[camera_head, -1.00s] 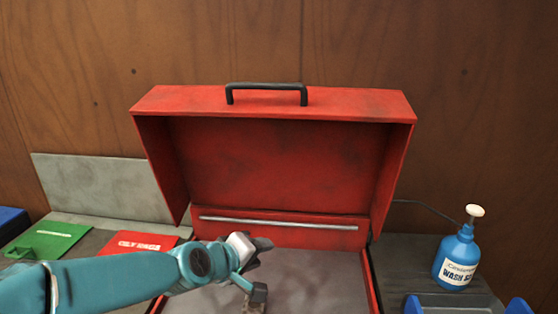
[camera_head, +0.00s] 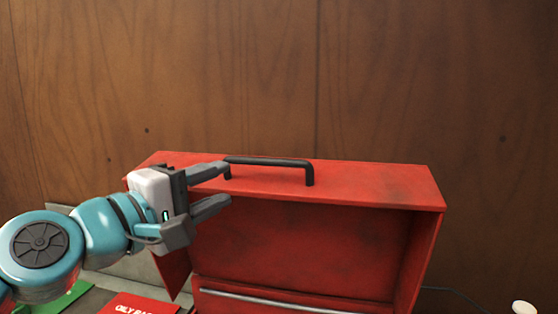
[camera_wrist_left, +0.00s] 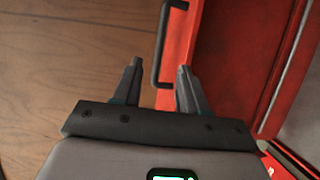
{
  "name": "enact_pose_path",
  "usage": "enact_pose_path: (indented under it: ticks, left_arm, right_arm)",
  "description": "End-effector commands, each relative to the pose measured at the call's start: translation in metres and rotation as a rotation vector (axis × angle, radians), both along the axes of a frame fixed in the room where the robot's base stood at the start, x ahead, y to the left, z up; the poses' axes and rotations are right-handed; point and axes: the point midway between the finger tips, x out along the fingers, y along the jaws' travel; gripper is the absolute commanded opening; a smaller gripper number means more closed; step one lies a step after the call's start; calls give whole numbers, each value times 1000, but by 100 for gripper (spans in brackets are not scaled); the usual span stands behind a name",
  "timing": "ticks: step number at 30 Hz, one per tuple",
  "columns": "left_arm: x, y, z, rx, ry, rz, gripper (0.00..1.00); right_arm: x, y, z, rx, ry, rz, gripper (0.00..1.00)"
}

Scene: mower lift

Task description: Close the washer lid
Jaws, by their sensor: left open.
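The red washer lid (camera_head: 370,184) stands raised and open in the head view, its hollow inside facing me. Its black handle (camera_head: 270,161) is on the top edge. My left gripper (camera_head: 228,186) is open in front of the lid's upper left part, with its fingertips just left of the handle. In the left wrist view the handle (camera_wrist_left: 161,45) lies ahead, between the lines of the two open fingers (camera_wrist_left: 160,82), and the lid (camera_wrist_left: 178,50) is on the right. I cannot see contact with the handle. My right gripper is out of view.
A wooden wall (camera_head: 400,80) rises behind the lid. A red card marked as oily rags (camera_head: 138,304) and a green item (camera_head: 68,299) lie at the lower left. A white bottle top (camera_head: 523,307) shows at the lower right.

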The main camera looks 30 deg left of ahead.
Motion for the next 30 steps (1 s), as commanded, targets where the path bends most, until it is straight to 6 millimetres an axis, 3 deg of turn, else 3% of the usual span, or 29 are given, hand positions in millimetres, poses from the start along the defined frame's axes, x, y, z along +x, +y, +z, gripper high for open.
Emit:
enact_pose_path:
  ticks: [12,18,24,30]
  left_arm:
    - [95,-16,1,2,4,-2,42]
    - [132,-22,4,2,4,-2,42]
    - [148,-24,4,1,3,-2,42]
    - [149,-23,4,1,2,0,42]
  right_arm:
    - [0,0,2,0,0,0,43]
    - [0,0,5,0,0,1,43]
    - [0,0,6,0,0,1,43]
    - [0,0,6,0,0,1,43]
